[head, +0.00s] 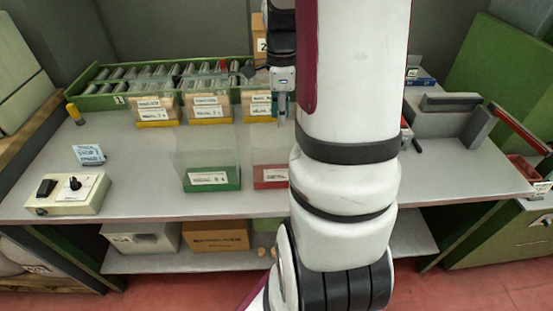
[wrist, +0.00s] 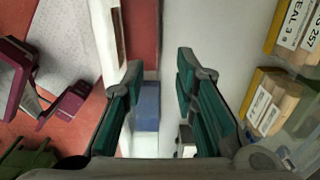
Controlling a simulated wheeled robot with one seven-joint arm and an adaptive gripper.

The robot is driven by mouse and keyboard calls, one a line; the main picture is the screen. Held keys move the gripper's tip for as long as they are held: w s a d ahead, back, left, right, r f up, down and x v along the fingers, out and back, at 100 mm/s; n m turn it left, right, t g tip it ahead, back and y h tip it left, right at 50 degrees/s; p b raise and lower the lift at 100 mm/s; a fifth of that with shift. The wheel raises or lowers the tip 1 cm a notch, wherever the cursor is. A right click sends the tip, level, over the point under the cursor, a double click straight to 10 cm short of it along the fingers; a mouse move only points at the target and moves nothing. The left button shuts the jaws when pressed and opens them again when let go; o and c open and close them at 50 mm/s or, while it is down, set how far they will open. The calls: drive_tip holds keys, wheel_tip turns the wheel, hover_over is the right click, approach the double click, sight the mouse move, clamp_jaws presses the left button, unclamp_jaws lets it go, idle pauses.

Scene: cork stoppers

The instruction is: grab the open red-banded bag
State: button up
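The red-banded bag (head: 270,177) stands upright on the grey table in the head view, left of my arm. Its upper part is clear and looks empty, with a white label on the red band. My arm hides its right side. My gripper (head: 282,108) hangs behind and above it, near the back row of filled bags. In the wrist view my gripper (wrist: 158,88) has its two green-padded fingers apart with nothing held between them. I cannot make out the red-banded bag in the wrist view.
A clear green-banded bag (head: 211,180) stands left of the red-banded one. Filled, labelled bags (head: 207,108) line the back before a green tray (head: 100,102). A control box (head: 68,193) sits front left. A grey fixture (head: 445,120) stands right. The front middle is clear.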

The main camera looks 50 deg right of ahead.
sight(281, 136)
wheel_tip(281, 136, down, 7)
drive_tip(key=shift+s+a+f, duration=0.1)
drive_tip(key=shift+s+f, duration=0.05)
idle(0.4)
clamp_jaws()
